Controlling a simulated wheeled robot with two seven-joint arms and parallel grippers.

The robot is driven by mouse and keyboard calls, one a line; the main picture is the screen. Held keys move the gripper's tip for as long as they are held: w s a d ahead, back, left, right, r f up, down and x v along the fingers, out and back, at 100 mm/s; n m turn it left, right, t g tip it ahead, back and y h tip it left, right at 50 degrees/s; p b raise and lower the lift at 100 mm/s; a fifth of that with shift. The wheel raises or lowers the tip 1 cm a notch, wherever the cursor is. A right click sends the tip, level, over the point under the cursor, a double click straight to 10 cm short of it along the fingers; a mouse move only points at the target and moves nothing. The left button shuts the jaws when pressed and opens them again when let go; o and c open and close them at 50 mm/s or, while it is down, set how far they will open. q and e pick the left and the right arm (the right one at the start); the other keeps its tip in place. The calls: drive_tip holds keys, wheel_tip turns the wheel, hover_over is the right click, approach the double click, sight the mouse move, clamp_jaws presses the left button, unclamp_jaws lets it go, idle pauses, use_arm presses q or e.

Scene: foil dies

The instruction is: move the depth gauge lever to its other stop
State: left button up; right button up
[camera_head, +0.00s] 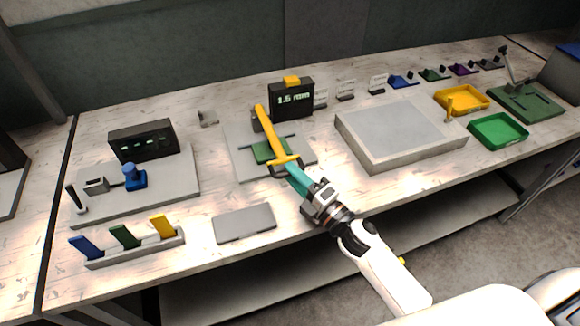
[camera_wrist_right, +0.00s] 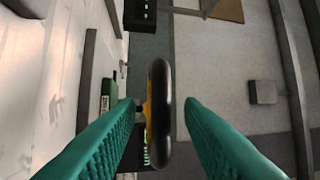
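The depth gauge has a dark display box (camera_head: 291,101) with small lit digits in mm and a yellow block on top. In front of it, a long yellow lever (camera_head: 269,128) slants across a grey plate (camera_head: 243,157) with a green block (camera_head: 264,151) on it. My right gripper (camera_head: 291,169) is at the lever's near end, with teal fingers. In the right wrist view, the open fingers (camera_wrist_right: 160,103) stand on either side of a dark rounded handle (camera_wrist_right: 159,120) with yellow behind it; gaps show on both sides. The lever's stops cannot be made out. My left gripper is out of view.
A grey box-shaped platform (camera_head: 368,157) stands right of the gauge. A flat grey plate (camera_head: 245,223) lies at the front edge. A panel with a blue knob (camera_head: 134,180) is at left. Yellow (camera_head: 475,106) and green (camera_head: 512,138) trays are at right.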

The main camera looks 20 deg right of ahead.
drive_tip(key=shift+x, duration=0.85)
drive_tip(key=shift+c, duration=0.3)
clamp_jaws()
drive_tip(key=shift+r, duration=0.1)
